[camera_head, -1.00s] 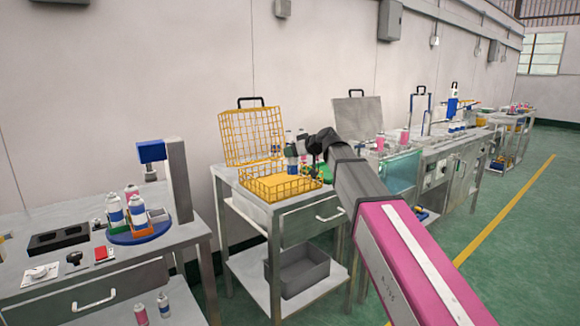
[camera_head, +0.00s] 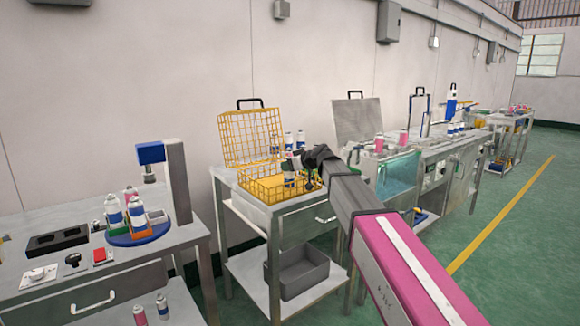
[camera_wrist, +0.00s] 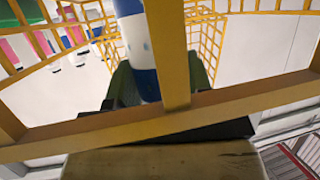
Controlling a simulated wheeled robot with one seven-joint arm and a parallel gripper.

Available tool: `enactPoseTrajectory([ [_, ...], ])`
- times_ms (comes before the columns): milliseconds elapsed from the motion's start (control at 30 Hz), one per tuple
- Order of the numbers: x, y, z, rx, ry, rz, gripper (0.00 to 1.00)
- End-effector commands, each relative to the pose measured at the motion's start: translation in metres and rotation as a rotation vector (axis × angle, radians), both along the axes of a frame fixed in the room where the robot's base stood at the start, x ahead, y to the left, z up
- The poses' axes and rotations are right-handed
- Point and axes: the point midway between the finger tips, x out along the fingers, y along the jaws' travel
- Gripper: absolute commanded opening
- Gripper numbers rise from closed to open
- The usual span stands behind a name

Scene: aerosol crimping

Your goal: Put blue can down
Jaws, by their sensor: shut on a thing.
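A white can with a blue band (camera_head: 289,174) is at the yellow wire basket (camera_head: 262,190), low behind its front mesh. My gripper (camera_head: 297,172) is shut on this can from the right. The wrist view shows the can (camera_wrist: 138,45) upright between the dark fingers of my gripper (camera_wrist: 155,85), with yellow bars crossing in front. The basket lid stands open at the back. I cannot tell whether the can's base touches the basket floor.
Blue-and-white cans (camera_head: 301,139) stand behind the basket. The basket sits on a grey cart (camera_head: 290,215) with a drawer. A blue turntable (camera_head: 137,235) with cans is on the left bench. The basket's left part looks empty.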

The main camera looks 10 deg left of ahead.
Motion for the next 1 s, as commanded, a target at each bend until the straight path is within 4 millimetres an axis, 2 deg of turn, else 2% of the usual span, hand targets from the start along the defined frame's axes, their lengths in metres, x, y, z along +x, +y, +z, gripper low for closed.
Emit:
enactPoseTrajectory([
  [67, 0.0, 0.0, -0.002, 0.0, 0.0, 0.0, 0.2],
  [100, 0.0, 0.0, -0.002, 0.0, 0.0, 0.0, 0.53],
  [167, 0.0, 0.0, -0.002, 0.0, 0.0, 0.0, 0.72],
  [567, -0.002, -0.004, 0.002, 0.0, 0.0, -0.001, 0.72],
  [667, -0.009, -0.015, 0.007, 0.0, -0.001, -0.002, 0.72],
  [1000, -0.04, -0.069, 0.033, 0.001, -0.002, -0.002, 0.72],
])
